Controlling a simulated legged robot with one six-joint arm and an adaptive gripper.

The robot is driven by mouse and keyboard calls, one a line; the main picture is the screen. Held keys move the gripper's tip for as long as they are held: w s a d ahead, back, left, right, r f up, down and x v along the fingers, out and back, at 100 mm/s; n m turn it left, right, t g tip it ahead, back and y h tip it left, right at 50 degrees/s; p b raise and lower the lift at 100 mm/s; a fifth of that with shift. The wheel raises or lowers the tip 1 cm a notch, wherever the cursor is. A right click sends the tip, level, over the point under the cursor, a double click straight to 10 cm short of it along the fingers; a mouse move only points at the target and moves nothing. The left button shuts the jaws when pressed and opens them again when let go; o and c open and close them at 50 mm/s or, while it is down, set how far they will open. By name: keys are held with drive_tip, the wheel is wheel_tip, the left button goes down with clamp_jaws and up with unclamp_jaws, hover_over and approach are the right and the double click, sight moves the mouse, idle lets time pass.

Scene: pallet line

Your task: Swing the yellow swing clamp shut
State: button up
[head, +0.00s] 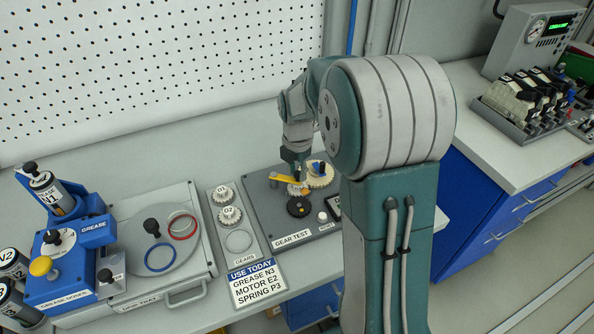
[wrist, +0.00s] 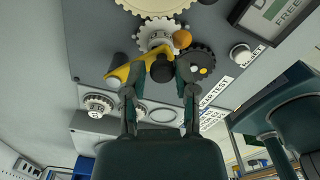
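The yellow swing clamp (head: 286,180) is on the grey gear test plate (head: 265,212), its bar lying beside the small cream gear. In the wrist view the yellow bar (wrist: 122,73) runs from the left up to a dark round knob (wrist: 162,71). My gripper (head: 297,168) points down over the clamp. In the wrist view its two fingers (wrist: 160,76) stand apart, one on each side of the dark knob; contact is not clear. The fingertips hide part of the bar.
A large cream gear (head: 319,176), a black gear (head: 299,207) and a white reset button (head: 322,217) sit close around the clamp. Spare gears (head: 229,215) stand on a strip to the left.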

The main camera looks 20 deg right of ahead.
drive_tip(key=shift+o, duration=0.5)
wheel_tip(320, 180, up, 12)
idle(0.3)
drive_tip(key=shift+w, duration=0.1)
drive_tip(key=s+a+r+m+t, duration=0.1)
drive_tip(key=s+a+m, duration=0.3)
drive_tip(key=s+m, duration=0.7)
drive_tip(key=s+a+r+m+t, duration=0.1)
drive_tip(key=s+a+m+t, duration=0.3)
drive_tip(key=s+m, duration=0.7)
drive_tip(key=shift+s+r+m+t, duration=0.3)
drive_tip(key=shift+s+r, duration=0.05)
drive_tip(key=shift+s, duration=0.1)
